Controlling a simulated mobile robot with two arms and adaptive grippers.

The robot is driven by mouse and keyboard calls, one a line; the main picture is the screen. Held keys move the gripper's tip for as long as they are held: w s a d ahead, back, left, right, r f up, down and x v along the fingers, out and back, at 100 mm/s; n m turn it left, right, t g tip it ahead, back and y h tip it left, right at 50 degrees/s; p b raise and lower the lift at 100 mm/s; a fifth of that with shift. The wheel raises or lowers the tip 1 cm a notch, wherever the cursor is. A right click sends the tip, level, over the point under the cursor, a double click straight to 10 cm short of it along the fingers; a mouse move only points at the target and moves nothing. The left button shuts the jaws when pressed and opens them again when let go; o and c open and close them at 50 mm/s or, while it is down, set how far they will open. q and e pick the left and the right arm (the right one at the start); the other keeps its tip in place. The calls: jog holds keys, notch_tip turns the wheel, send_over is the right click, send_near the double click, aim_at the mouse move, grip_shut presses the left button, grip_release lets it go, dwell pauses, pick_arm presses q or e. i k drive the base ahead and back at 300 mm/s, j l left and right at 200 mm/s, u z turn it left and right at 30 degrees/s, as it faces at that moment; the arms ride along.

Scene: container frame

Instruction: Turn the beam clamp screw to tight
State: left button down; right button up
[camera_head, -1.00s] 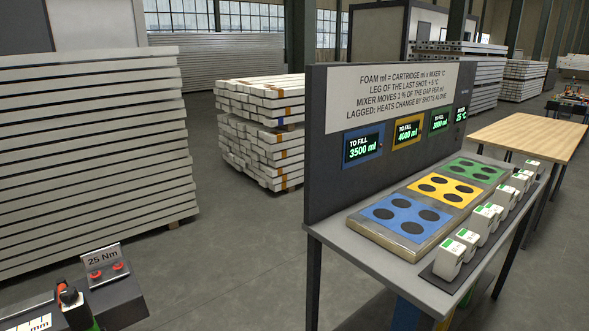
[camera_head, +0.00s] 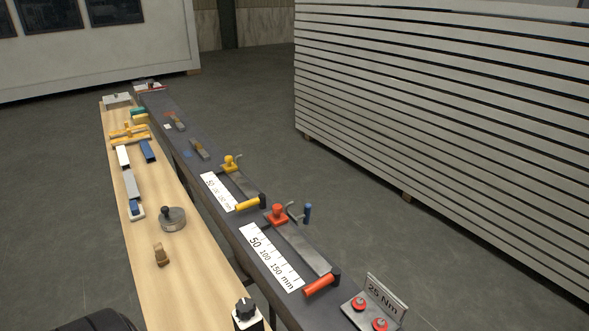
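No part labelled as the beam clamp screw can be picked out for certain. On the long dark bench, a bar device with a red knob (camera_head: 277,213) and a red handle (camera_head: 319,285) lies beside a white mm scale (camera_head: 270,258). A similar bar device with a yellow knob (camera_head: 232,163) and yellow handle (camera_head: 247,203) is farther back. A sign reading 25 Nm (camera_head: 386,297) stands behind two red knobs (camera_head: 380,324). Neither gripper is in view.
A wooden table (camera_head: 190,260) runs along the dark bench's left side. It holds a round grey weight (camera_head: 173,219), a small brown piece (camera_head: 160,254) and a black dial knob (camera_head: 245,308). Stacked pale panels (camera_head: 450,120) stand at right. Grey floor is open between.

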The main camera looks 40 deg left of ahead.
aim_at(307, 216)
jog(key=i+l+u, duration=0.15)
jog(key=u, duration=0.3)
jog(key=i+l+u, duration=0.25)
jog(key=u, duration=0.15)
jog(key=i+l+u, duration=0.25)
jog(key=u, duration=0.2)
jog(key=i+l+u, duration=0.1)
jog(key=l+u, duration=0.65)
jog(key=u, duration=0.15)
jog(key=i+l+u, duration=0.15)
jog(key=l, duration=0.2)
jog(key=l+u, duration=0.15)
jog(key=l, duration=0.15)
